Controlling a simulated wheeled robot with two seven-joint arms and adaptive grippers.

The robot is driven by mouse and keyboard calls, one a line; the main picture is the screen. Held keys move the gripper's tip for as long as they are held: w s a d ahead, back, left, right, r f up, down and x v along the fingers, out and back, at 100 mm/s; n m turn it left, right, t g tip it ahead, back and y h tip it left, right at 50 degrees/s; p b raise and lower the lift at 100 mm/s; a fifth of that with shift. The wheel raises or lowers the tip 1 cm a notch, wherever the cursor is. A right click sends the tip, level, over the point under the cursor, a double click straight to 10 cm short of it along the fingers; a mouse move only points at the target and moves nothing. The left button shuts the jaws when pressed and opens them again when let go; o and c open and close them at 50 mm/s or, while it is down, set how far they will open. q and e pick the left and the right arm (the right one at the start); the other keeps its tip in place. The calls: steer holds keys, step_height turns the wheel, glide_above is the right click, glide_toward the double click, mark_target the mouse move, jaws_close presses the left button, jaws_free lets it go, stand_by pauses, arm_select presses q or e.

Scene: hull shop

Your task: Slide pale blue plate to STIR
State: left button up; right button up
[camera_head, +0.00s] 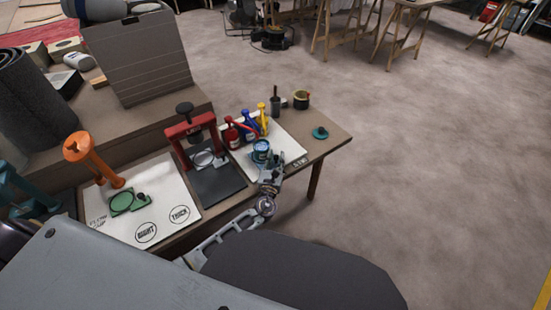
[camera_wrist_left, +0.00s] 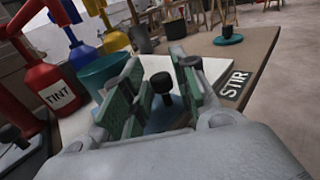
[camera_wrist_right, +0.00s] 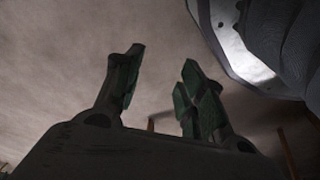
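The pale blue plate (camera_wrist_left: 167,119) lies on a white board, with its black knob (camera_wrist_left: 162,83) standing up. My left gripper (camera_head: 271,160) is open in the left wrist view (camera_wrist_left: 161,98), with one finger on each side of the knob and gaps between. The fingers hide parts of the plate. My right gripper (camera_wrist_right: 160,98) is open and empty in the right wrist view.
A teal tin (camera_head: 261,148) stands close beside the left gripper. Red, blue and yellow bottles (camera_head: 247,128) stand behind it. A red press (camera_head: 191,128) is to the left. A teal knobbed disc (camera_head: 320,133) sits near the table's right edge. A green plate (camera_head: 122,201) lies on the left board.

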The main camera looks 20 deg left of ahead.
arm_select(q)
steer(key=shift+c, duration=0.4)
jaws_close()
arm_select(e)
steer(key=shift+w+r, duration=0.2)
arm_select(q)
steer(key=shift+w+d, duration=0.3)
steer(key=shift+w, duration=0.15)
steer(key=w+d+b, duration=0.1)
steer(key=w+d, duration=0.3)
steer(key=w, duration=0.1)
steer(key=shift+b, duration=0.35)
steer(key=shift+w+d+b, duration=0.4)
steer(key=shift+w+d, duration=0.25)
steer(key=shift+w, duration=0.25)
steer(key=shift+w+d+b, duration=0.35)
steer(key=shift+w+d, duration=0.3)
steer(key=shift+w, duration=0.2)
steer(key=shift+w+d, duration=0.1)
steer(key=shift+w, duration=0.05)
steer(key=shift+r, duration=0.1)
arm_select(e)
step_height(320, 180, up, 10)
steer(key=a, duration=0.2)
steer(key=shift+w+a+f, duration=0.2)
steer(key=shift+f, duration=0.05)
